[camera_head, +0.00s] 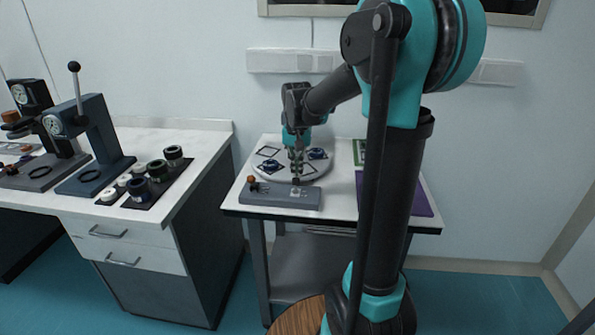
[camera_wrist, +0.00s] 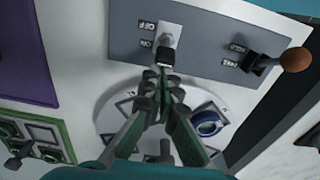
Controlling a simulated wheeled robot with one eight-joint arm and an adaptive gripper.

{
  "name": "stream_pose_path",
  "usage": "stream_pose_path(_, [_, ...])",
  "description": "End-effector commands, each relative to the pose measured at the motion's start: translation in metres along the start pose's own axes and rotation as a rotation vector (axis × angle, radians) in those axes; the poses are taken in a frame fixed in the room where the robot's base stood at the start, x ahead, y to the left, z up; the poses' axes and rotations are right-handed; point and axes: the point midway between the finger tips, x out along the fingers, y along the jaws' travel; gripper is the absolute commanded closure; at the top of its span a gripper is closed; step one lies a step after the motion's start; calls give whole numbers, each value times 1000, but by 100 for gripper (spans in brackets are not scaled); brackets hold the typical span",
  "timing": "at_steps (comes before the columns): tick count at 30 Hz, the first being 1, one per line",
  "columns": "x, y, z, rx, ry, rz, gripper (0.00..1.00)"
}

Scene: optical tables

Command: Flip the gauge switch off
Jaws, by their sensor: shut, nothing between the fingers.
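A grey control panel (camera_head: 270,194) lies along the front of the small table; it also fills the top of the wrist view (camera_wrist: 205,38). On it is a small switch (camera_wrist: 168,38) with a pale base and dark tip, beside labels that read OFF and ON upside down. The dark tip (camera_wrist: 165,55) lies towards the ON side. My gripper (camera_wrist: 162,74) is shut and empty, its fingertips right at the dark tip; I cannot tell whether they touch. In the head view my gripper (camera_head: 296,178) points down at the panel's rear edge, partly hiding the switch.
An orange-knobbed lever (camera_wrist: 296,60) stands beside HOLD and FREE labels on the same panel. A round pale plate (camera_head: 261,171) with blue rings and square frames lies behind. A purple mat (camera_head: 421,199) is at right. A bench (camera_head: 208,146) with presses stands left.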

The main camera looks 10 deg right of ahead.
Motion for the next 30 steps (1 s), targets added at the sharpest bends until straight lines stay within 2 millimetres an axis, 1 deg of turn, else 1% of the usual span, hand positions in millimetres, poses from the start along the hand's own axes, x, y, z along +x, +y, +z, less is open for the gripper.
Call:
stream_pose_path(1, [-1, 0, 4, -3, 31, 0, 100])
stream_pose_path(18, [-8, -1, 37, -7, 551, -2, 100])
stream_pose_path(20, [-9, 0, 34, -1, 541, -1, 100])
stream_pose_path(30, [-13, 0, 33, 0, 537, 0, 100])
